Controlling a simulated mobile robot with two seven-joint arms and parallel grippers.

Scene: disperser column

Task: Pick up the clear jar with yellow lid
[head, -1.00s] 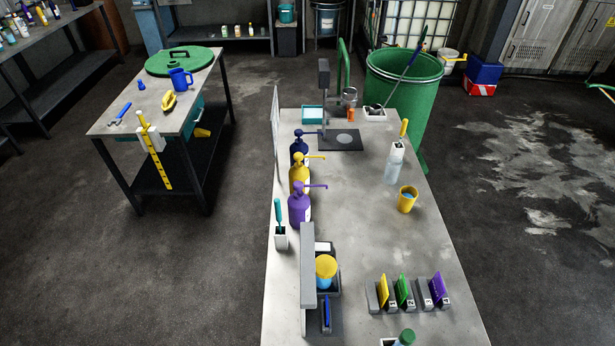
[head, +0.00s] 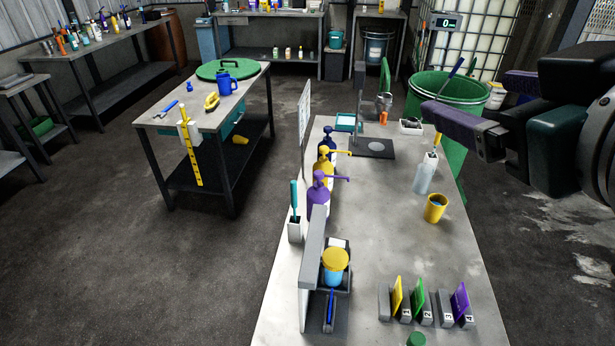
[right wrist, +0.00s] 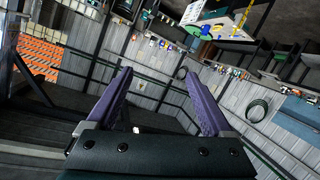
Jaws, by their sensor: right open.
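The clear jar with yellow lid (head: 335,266) stands in a dark holder beside a grey upright plate, at the near left of the metal table. Its contents look blue. My right gripper (head: 455,112) has come in from the right, high over the far right of the table, apart from the jar. The right wrist view shows its two purple fingers (right wrist: 164,103) spread with nothing between them. The jar cannot be made out in that view. My left gripper is not in view.
Pump bottles in purple (head: 318,196), yellow and dark blue line the table's left edge behind the jar. Numbered stands with coloured cards (head: 428,303) are at front right. A yellow cup (head: 435,208) stands at right. The table's middle (head: 385,240) is clear.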

